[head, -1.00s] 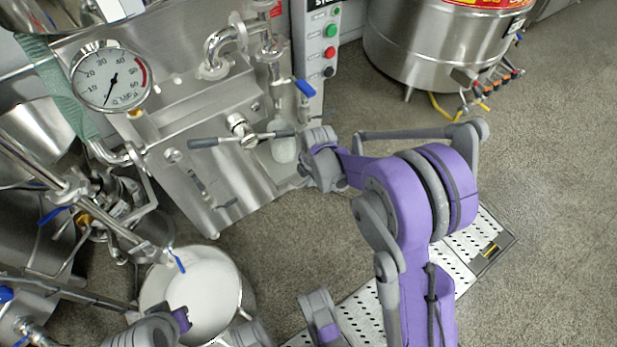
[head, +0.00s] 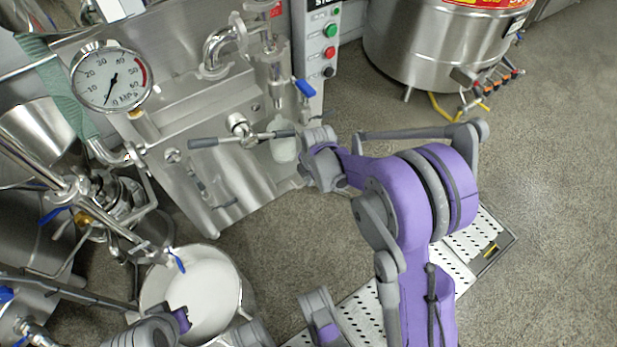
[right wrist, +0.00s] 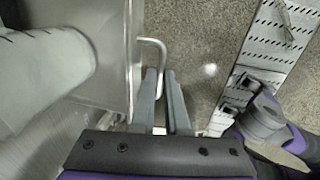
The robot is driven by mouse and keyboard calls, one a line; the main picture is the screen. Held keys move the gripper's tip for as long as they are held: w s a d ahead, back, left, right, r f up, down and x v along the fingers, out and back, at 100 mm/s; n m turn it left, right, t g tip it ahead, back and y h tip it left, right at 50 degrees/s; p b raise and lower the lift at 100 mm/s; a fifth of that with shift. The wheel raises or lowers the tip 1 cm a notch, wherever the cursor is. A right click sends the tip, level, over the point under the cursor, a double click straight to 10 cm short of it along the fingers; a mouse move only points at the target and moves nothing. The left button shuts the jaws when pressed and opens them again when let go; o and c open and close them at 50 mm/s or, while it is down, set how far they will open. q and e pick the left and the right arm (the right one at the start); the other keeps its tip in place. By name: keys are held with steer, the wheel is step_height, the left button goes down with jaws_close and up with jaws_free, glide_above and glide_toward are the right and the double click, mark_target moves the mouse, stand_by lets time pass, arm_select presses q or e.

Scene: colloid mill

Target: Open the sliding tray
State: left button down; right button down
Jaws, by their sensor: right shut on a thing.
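My right gripper (right wrist: 162,78) points away from the wrist camera, its two grey fingers nearly together at a thin bent metal handle (right wrist: 153,41). The handle is at the edge of a steel plate, which I take for the sliding tray (right wrist: 112,45). In the head view my right wrist (head: 322,160) is beside the lower right of the steel machine front (head: 235,185), and its fingertips and the handle are hidden. A pale beaker (head: 284,147) stands behind the dark lever, and a large pale vessel with marks (right wrist: 40,70) fills the wrist view's upper left. My left gripper is not clearly seen.
A two-armed lever (head: 240,138) crosses the machine front, close to my right wrist. A white-filled bucket (head: 203,290) stands on the floor. Perforated drain plates (head: 462,258) lie below my arm. The floor at right (head: 560,170) is open.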

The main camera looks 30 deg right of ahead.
steer(key=s+d, duration=0.2)
steer(key=s, duration=1.4)
steer(key=shift+s+d+p, duration=0.15)
steer(key=shift+s+p, duration=0.25)
steer(key=c, duration=0.9)
jaws_free()
steer(key=r+p, duration=0.1)
steer(key=r, duration=0.2)
steer(key=s+r+p, duration=0.1)
steer(key=r+p, duration=0.1)
steer(key=r, duration=0.2)
steer(key=s+r+p, duration=0.1)
steer(key=r, duration=0.2)
steer(key=shift+d+r+p, duration=0.15)
steer(key=shift+r+p, duration=0.15)
steer(key=shift+p, duration=0.05)
